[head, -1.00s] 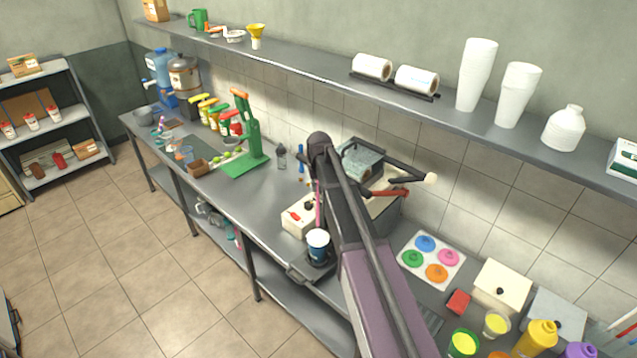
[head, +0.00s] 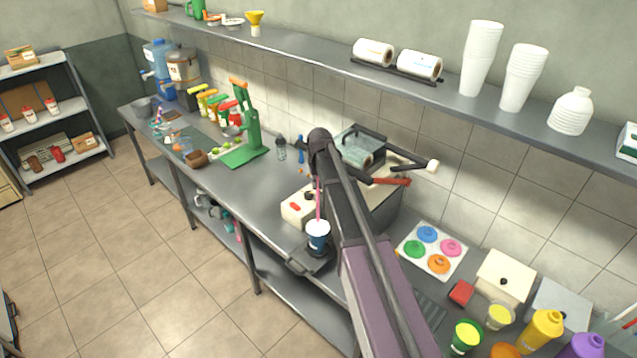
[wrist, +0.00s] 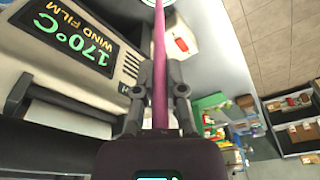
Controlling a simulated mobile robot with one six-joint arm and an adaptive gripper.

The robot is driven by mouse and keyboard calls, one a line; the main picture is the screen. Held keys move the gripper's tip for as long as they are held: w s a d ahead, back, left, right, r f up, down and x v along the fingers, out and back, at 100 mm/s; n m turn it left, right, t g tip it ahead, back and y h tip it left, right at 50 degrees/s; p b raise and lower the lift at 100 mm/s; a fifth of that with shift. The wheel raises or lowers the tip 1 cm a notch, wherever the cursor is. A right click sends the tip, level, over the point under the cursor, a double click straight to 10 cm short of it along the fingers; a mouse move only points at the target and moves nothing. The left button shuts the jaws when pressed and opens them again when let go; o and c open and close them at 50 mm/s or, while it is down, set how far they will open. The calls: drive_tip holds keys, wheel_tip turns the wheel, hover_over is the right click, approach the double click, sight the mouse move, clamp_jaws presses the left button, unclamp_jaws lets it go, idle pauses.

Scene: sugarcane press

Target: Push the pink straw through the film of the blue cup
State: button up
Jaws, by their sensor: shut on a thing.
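The blue cup (head: 318,239) has a pale film top and stands upright on the dark plate of the sealing machine, at the counter's front edge. The pink straw (head: 318,202) stands nearly upright above it, its lower end at the film. I cannot tell whether it only touches the film or has gone through. In the wrist view, my gripper (wrist: 160,92) is shut on the pink straw (wrist: 160,50), which runs away between the fingers toward a pale round edge, likely the cup's top (wrist: 158,2).
The sealing machine (head: 297,209) stands beside the cup, with its red-handled lever (head: 390,181) behind my arm. A green press (head: 252,135) and a bottle (head: 281,148) stand to the left.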

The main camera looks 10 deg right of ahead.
sight(318, 213)
drive_tip(key=shift+f+b, duration=0.55)
drive_tip(key=shift+f, duration=0.3)
drive_tip(key=shift+s+f+b, duration=0.1)
drive_tip(key=shift+f+b, duration=0.75)
drive_tip(key=shift+b, duration=0.05)
clamp_jaws()
drive_tip(key=shift+f, duration=0.1)
drive_tip(key=shift+f+b, duration=0.3)
drive_tip(key=shift+b, duration=0.05)
drive_tip(key=shift+f+b, duration=0.35)
drive_tip(key=shift+f+b, duration=4.8)
drive_tip(key=o, duration=0.7)
unclamp_jaws()
drive_tip(key=shift+o, duration=0.2)
